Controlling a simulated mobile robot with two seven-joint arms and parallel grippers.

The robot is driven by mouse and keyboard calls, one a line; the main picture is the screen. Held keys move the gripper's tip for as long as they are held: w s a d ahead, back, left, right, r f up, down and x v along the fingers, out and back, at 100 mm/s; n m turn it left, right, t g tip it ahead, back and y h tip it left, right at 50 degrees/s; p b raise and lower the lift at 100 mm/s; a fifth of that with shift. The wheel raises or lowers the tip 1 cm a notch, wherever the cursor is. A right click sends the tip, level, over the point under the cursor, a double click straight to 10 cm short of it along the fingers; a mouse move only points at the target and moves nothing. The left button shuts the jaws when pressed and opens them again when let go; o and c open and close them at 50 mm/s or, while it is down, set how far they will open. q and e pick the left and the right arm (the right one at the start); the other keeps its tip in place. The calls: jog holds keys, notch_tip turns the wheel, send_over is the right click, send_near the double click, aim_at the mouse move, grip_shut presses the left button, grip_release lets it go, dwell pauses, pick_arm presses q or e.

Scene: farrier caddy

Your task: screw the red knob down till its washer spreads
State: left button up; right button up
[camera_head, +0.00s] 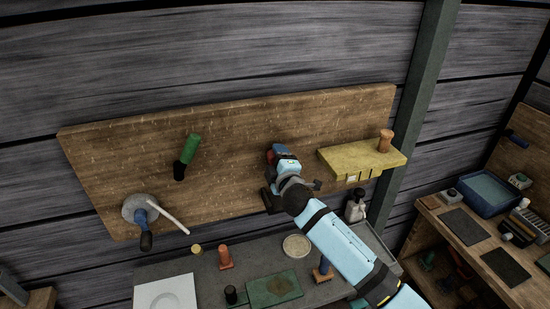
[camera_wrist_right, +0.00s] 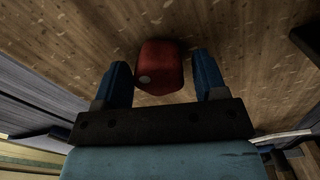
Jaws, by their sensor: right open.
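The red knob (camera_wrist_right: 160,68) stands out from the wooden wall board in the right wrist view, with a small pale spot on its side. My right gripper (camera_wrist_right: 164,82) is open, with one blue finger on each side of the knob and a gap showing on both sides. In the head view my right gripper (camera_head: 278,155) is at the middle of the board, and a bit of red shows at its tip. The washer is not visible; the knob's base is hard to make out. My left gripper is in neither view.
The wooden board (camera_head: 240,120) also carries a green handle (camera_head: 191,150), a grey disc with a blue-and-black handle (camera_head: 142,208) and a yellow shelf (camera_head: 350,158) with a wooden peg (camera_head: 385,140). Below is a grey bench with an orange piece (camera_head: 225,257) and a green plate (camera_head: 273,289).

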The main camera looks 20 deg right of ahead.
jog(key=n, duration=0.5)
jog(key=shift+d, duration=0.15)
jog(key=shift+r+n, duration=0.1)
jog(key=shift+n, duration=0.9)
jog(key=n, duration=0.4)
